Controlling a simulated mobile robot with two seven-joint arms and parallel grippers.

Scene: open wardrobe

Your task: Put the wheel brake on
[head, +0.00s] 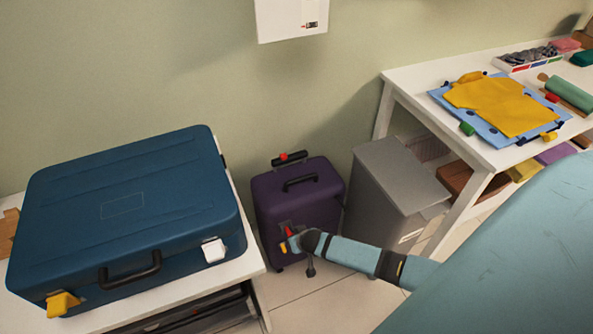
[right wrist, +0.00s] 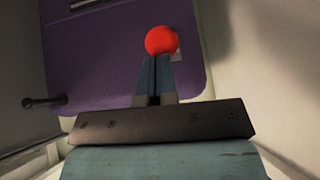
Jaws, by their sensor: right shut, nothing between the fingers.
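A purple suitcase (head: 315,207) stands upright on the floor between the white table and a grey bin. Low on its front is a small grey part with a red piece (head: 284,232), which may be the wheel brake. In the right wrist view a red ball-shaped knob (right wrist: 161,40) shows just beyond my fingertips, against the purple suitcase side (right wrist: 110,50). My right gripper (head: 291,240) is at the suitcase's front, close to the red piece. Its fingers (right wrist: 155,78) are together and empty; whether they touch the knob I cannot tell. My left gripper is out of view.
A blue suitcase (head: 120,205) lies on the white table at left. The grey bin (head: 388,190) stands close at the purple suitcase's right. A white table (head: 405,88) with folded clothes is farther right. Some tiled floor (head: 325,300) is clear in front.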

